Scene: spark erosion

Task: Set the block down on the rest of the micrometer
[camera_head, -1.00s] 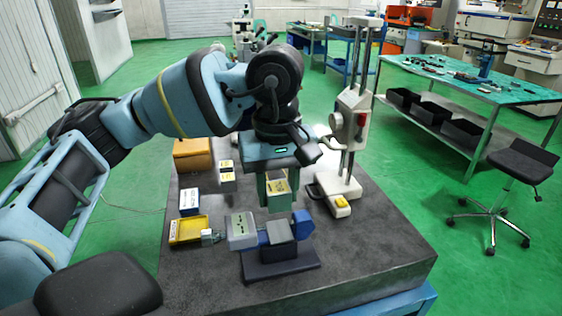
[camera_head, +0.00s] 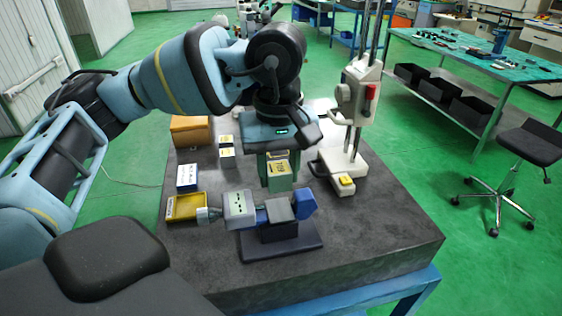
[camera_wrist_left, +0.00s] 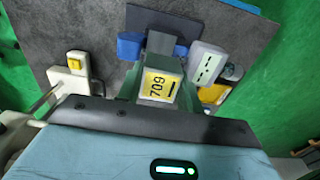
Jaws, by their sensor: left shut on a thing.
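The block (camera_head: 279,170), with a yellow label, is gripped between the greenish fingers of my left gripper (camera_head: 277,178). In the left wrist view the block (camera_wrist_left: 159,86) shows the number 709, and the left gripper (camera_wrist_left: 160,92) is shut on it. The micrometer (camera_head: 238,208), with a grey display housing and blue frame, stands on a dark base. Its grey rest (camera_head: 279,209) lies just in front of and below the block in the head view. In the wrist view the rest (camera_wrist_left: 161,42) shows beyond the block. Any gap between them is hard to judge. My right gripper is out of view.
A white column stand (camera_head: 345,168) rises close right of the gripper. A yellow tray (camera_head: 186,207), a blue-white box (camera_head: 187,177), small labelled blocks (camera_head: 227,158) and an orange box (camera_head: 190,130) are left. The granite plate's (camera_head: 370,240) right front is clear.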

